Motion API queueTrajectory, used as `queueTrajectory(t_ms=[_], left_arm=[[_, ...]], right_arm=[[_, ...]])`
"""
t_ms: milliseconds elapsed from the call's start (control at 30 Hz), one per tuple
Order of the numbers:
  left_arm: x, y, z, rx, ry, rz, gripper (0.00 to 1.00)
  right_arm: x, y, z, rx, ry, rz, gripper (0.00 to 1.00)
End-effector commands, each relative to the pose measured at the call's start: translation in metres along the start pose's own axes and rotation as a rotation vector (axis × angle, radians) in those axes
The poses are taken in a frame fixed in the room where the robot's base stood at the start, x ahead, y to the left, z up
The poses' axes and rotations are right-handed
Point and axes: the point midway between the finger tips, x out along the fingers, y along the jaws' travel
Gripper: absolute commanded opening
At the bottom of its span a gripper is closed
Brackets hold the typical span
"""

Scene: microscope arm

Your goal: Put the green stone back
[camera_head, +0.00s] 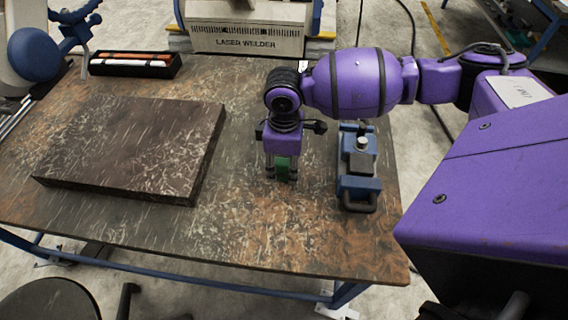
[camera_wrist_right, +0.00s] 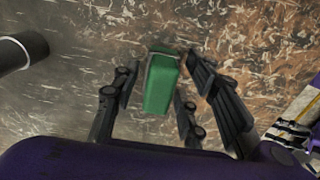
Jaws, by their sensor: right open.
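The green stone (camera_head: 283,166) is a small green block on the right part of the worn brown table, mostly covered by my right gripper in the head view. In the right wrist view the green stone (camera_wrist_right: 160,84) sits between the spread fingers. My right gripper (camera_head: 281,176) points down over it; it also shows in the right wrist view (camera_wrist_right: 160,88). It is open, with fingers on both sides of the stone and gaps visible. My left gripper is not in view.
A blue fixture with a black handle (camera_head: 358,185) stands right of my right gripper. A large dark slab (camera_head: 140,145) lies on the table (camera_head: 250,235) at left. A black tray (camera_head: 135,64) and the laser welder (camera_head: 247,30) are at the back. The table front is clear.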

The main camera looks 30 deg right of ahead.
Motion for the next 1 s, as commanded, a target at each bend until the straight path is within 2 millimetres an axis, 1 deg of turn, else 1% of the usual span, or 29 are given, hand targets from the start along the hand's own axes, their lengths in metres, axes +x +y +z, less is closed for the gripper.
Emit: queueTrajectory(t_ms=[67,167,267,400,600,700,800,1000], left_arm=[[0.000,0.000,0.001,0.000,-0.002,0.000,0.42],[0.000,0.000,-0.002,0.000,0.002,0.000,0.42],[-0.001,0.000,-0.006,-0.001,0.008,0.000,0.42],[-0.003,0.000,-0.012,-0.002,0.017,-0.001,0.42],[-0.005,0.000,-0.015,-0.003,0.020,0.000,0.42],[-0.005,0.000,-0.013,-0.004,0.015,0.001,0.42],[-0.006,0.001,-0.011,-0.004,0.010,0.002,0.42],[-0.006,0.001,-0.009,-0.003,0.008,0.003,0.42]], right_arm=[[-0.004,0.001,0.000,0.000,0.000,0.002,0.40],[-0.019,0.001,-0.001,0.000,0.004,0.002,0.40],[-0.039,0.001,-0.001,-0.001,0.004,0.004,0.40],[-0.071,0.001,-0.001,-0.001,0.004,0.005,0.40],[-0.107,0.001,-0.001,0.000,0.003,0.003,0.40],[-0.117,0.001,0.000,0.001,0.001,0.001,0.40],[-0.122,0.000,0.000,0.001,0.001,0.000,0.40],[-0.123,0.000,0.000,0.000,0.000,-0.001,0.40]])
